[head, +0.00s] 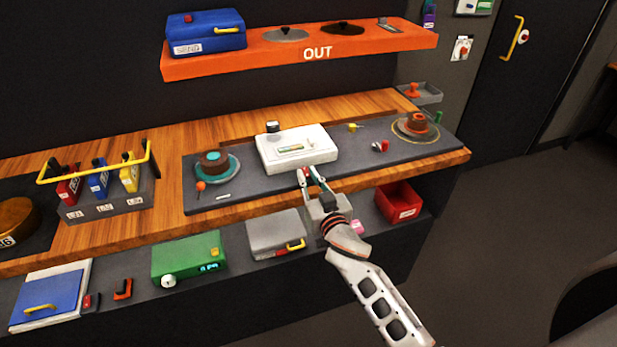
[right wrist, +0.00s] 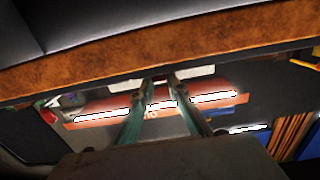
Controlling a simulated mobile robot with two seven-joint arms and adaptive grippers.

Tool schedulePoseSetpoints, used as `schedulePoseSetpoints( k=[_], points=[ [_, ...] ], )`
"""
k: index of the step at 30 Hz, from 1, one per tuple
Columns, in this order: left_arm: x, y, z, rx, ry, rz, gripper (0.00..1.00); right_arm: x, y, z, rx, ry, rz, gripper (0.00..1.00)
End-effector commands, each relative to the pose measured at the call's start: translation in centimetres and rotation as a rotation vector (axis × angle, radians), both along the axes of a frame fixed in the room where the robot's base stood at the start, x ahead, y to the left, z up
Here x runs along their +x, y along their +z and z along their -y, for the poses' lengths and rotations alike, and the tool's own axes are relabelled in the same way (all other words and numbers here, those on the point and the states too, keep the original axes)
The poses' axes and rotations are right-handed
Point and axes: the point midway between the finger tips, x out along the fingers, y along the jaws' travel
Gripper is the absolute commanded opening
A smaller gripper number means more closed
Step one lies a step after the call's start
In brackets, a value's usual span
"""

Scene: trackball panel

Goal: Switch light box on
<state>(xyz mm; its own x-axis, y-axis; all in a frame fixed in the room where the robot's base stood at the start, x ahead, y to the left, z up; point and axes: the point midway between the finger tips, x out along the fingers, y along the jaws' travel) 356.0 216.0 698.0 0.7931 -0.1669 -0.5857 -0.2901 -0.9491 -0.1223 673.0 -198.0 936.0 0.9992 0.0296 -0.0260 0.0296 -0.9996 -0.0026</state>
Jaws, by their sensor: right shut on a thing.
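The white box (head: 297,148), which looks like the light box, sits on the dark panel mat (head: 237,192) on the wooden bench. It has a small coloured label or display strip on its top. My right gripper (head: 310,174) is at the front edge of this box, its fingers closed together on a small part there. That part is mostly hidden by the fingertips. In the right wrist view the fingers (right wrist: 157,80) converge in front of a pale strip of the box (right wrist: 195,72). I cannot tell whether the box is lit. My left gripper is not in view.
A teal dish with a brown knob (head: 214,163) stands left of the box, a copper knob on a ring (head: 415,124) to the right. An orange shelf (head: 385,43) hangs above. A grey case (head: 275,236) and a red bin (head: 400,204) lie below the bench edge.

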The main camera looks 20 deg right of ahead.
Motion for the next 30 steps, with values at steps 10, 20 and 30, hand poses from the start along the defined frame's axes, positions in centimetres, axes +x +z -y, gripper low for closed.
schedulePoseSetpoints(
  k=[10, 20, 30],
  points=[
    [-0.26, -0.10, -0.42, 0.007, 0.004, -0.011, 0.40, 0.34, 0.86, 0.36, -0.006, -0.006, -0.122, 0.00],
    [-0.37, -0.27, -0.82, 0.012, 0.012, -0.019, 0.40, 0.61, 1.23, 0.26, -0.009, -0.003, -0.290, 0.00],
    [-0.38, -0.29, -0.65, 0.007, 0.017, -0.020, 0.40, 0.73, 1.37, 0.24, -0.017, -0.001, -0.428, 0.00]
  ],
)
